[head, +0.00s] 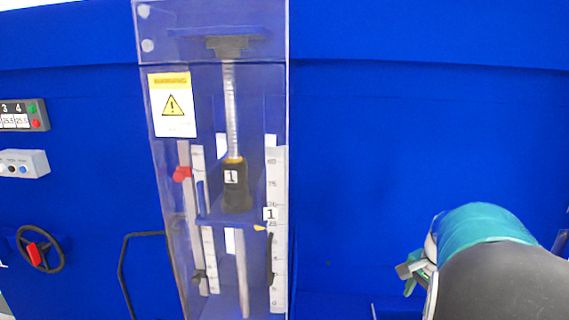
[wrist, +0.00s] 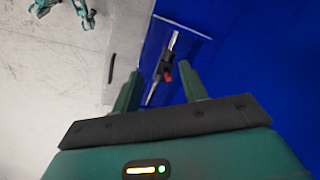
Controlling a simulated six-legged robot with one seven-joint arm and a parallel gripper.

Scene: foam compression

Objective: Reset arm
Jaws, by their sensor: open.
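My gripper (wrist: 160,88) shows in the wrist view with its two dark green fingers spread apart. It is open and nothing is between the fingers. Beyond the fingertips is a metal rod with a black clamp and a red part (wrist: 167,72) against a blue panel. In the head view my arm reaches in from the lower right, and part of my gripper (head: 415,270) shows past the arm link. It is well to the right of the clear-fronted column (head: 262,85) and apart from it.
A blue machine wall (head: 400,130) fills the head view. The column holds a black plunger (head: 236,190) labelled 1 and scales. A handwheel (head: 40,249) with a red grip, a black handle (head: 122,270) and button boxes (head: 22,163) are at left. Pale floor (wrist: 60,70) shows in the wrist view.

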